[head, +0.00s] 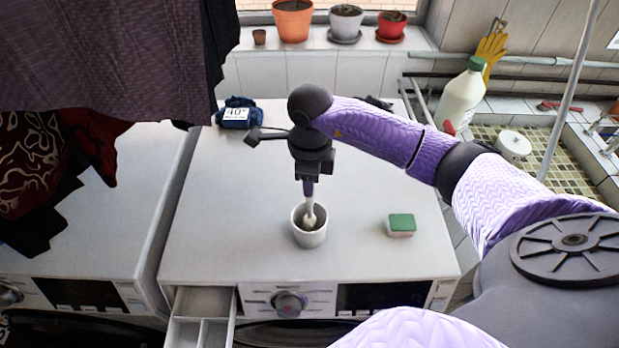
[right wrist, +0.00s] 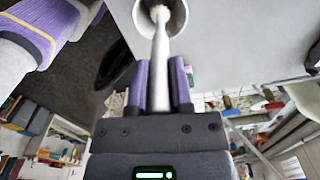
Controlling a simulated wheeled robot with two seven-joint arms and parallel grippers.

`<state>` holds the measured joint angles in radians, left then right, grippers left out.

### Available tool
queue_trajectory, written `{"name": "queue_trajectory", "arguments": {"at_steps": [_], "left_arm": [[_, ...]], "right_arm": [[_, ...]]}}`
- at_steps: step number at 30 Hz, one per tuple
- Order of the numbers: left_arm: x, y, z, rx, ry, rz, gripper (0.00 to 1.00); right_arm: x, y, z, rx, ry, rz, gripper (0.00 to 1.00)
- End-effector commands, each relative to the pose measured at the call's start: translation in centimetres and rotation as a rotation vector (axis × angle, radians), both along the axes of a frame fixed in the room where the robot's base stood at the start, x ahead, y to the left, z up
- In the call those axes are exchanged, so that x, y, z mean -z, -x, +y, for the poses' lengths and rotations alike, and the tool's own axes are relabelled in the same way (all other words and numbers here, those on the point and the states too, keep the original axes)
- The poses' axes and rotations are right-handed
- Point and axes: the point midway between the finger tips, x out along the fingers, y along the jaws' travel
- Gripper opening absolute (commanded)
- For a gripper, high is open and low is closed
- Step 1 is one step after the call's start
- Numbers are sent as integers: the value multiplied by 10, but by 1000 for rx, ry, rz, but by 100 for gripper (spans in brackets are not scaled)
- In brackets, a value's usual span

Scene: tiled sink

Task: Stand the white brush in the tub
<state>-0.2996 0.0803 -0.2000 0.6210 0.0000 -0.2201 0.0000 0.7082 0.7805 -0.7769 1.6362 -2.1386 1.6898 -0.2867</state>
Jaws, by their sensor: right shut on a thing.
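The white brush (head: 310,213) is upright, with its head down inside the white tub (head: 310,238). The tub stands on top of the washing machine near its front edge. My right gripper (head: 309,183) is above the tub and shut on the brush handle. In the right wrist view the brush handle (right wrist: 161,62) runs from between the purple fingers of my right gripper (right wrist: 162,85) into the mouth of the tub (right wrist: 180,22). Whether the brush head touches the tub's bottom cannot be told. My left gripper is not in view.
A green and white sponge (head: 401,225) lies right of the tub. The detergent drawer (head: 203,303) is open at the front left. A dark blue cloth bundle (head: 238,113) lies at the back left. A white bottle (head: 461,95) stands at right.

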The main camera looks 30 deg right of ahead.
Motion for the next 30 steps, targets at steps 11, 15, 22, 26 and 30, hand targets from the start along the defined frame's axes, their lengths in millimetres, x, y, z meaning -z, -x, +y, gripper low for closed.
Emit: {"name": "queue_trajectory", "arguments": {"at_steps": [11, 15, 22, 26, 30], "left_arm": [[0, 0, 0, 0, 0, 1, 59], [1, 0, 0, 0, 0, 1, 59], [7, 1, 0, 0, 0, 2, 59], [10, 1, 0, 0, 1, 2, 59], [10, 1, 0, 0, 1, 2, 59]], "right_arm": [[0, 0, 0, 0, 0, 0, 68], [-5, -1, 0, 0, 0, -1, 68], [-59, -1, 0, -1, -1, -7, 68], [-86, -1, 0, -1, 0, -4, 68], [-99, 0, 0, 0, 1, -1, 68]]}}
